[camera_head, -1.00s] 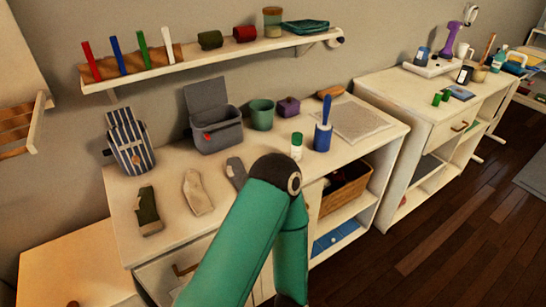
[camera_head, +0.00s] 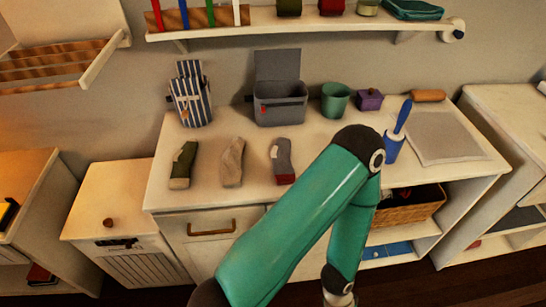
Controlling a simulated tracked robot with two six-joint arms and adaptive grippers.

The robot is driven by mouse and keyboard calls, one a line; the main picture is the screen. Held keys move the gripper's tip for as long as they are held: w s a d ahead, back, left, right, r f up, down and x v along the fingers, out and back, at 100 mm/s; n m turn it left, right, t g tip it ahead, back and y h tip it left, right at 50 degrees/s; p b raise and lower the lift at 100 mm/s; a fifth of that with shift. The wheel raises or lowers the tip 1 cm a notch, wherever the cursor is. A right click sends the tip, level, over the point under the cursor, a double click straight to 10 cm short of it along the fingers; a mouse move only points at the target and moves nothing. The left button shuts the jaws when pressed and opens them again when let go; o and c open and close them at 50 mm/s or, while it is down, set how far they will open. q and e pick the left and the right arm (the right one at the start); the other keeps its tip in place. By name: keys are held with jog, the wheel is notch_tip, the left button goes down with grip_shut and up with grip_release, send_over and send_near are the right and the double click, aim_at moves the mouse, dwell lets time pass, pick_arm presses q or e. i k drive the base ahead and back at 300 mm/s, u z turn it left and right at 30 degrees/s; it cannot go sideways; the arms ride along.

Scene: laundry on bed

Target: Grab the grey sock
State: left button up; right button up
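Three socks lie in a row on the white cabinet top (camera_head: 330,178). The grey sock (camera_head: 281,155) is the right one and has a dark red end toward the front. A beige sock (camera_head: 232,163) lies in the middle and a dark green sock (camera_head: 183,163) on the left. One of my teal arms rises from the bottom edge, bends just right of the grey sock and runs back down. It does not cover the sock. Neither gripper shows; that arm's wrist end reaches the bottom edge.
Behind the socks stand a striped bag (camera_head: 192,101), an open grey box (camera_head: 280,103), a green cup (camera_head: 335,100) and a purple box (camera_head: 369,100). A blue brush in a holder (camera_head: 395,142) stands right of my elbow. A shelf (camera_head: 300,22) hangs above.

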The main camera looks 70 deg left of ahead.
aim_at(284, 174)
jog(key=z, duration=0.2)
jog(key=i, duration=0.2)
jog(key=u, duration=3.15)
jog(key=k, duration=0.55)
jog(key=u, duration=0.15)
jog(key=i, duration=0.55)
jog(key=z, duration=0.15)
jog(key=k, duration=0.5)
jog(key=i, duration=0.2)
jog(key=u, duration=0.15)
